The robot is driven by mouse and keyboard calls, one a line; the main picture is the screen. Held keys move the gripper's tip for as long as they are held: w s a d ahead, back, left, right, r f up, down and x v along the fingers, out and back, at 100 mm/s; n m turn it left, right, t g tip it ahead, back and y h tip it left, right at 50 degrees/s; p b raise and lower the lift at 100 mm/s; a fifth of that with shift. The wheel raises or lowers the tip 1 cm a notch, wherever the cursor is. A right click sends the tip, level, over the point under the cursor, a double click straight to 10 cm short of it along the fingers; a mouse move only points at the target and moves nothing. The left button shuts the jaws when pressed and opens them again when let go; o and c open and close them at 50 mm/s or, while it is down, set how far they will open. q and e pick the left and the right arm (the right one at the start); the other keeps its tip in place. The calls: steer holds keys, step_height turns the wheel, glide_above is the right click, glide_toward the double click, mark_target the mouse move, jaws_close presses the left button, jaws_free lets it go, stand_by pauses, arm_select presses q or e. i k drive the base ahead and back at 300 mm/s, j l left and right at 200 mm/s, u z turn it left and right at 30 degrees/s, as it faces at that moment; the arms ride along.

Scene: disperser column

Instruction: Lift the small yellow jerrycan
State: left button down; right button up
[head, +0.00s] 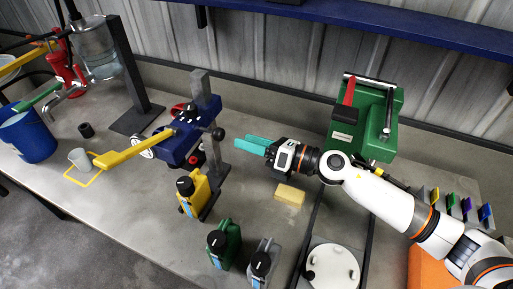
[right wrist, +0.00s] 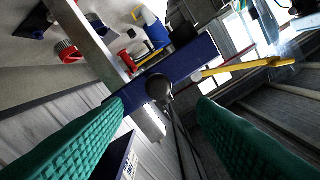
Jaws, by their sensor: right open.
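The small yellow jerrycan (head: 197,194), with a black cap, stands upright on the bench beside the foot of the grey post, left of centre in the head view. My right gripper (head: 242,144) has teal fingers and points left, above the bench and to the upper right of the jerrycan, apart from it. It is open and empty, and its spread fingers also frame the right wrist view (right wrist: 160,108). I cannot make out the jerrycan in the right wrist view. My left gripper is not in view.
A blue disperser (head: 174,146) with a yellow lever (head: 133,150) is mounted on the grey post (head: 201,90). A green jerrycan (head: 226,243) and a grey jerrycan (head: 263,263) stand nearer the front. A yellow block (head: 289,195) lies below my right gripper. A green machine (head: 364,120) stands behind.

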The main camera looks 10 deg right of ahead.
mark_target(193, 205)
steer(key=k+j, duration=0.15)
steer(key=k, duration=0.35)
steer(key=k+j, duration=0.1)
steer(key=k, duration=0.4)
steer(key=k+j, duration=0.15)
steer(key=k, duration=0.35)
